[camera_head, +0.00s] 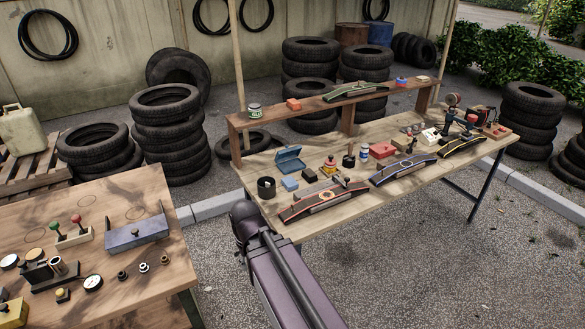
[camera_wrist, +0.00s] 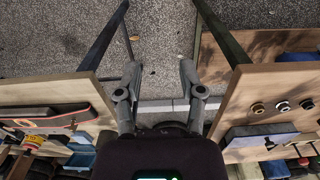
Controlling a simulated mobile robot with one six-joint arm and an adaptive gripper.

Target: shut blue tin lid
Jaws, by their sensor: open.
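A blue tin (camera_head: 291,168) stands on the far workbench, left of its middle, in the head view. Its lid (camera_head: 288,154) is raised and tilted back, so the tin is open. My gripper (camera_wrist: 160,78) shows in the wrist view with its two fingers spread apart and nothing between them. It is over the gap between the two benches, with gravel and a kerb below. In the head view my arm is in front and the fingers are not visible.
Close to the tin are a black cup (camera_head: 266,188), a small blue block (camera_head: 290,184) and a red-edged skateboard deck (camera_head: 322,200). A raised shelf (camera_head: 330,103) runs behind. The near bench (camera_head: 110,200) holds a grey-blue box (camera_head: 136,233) and several small parts.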

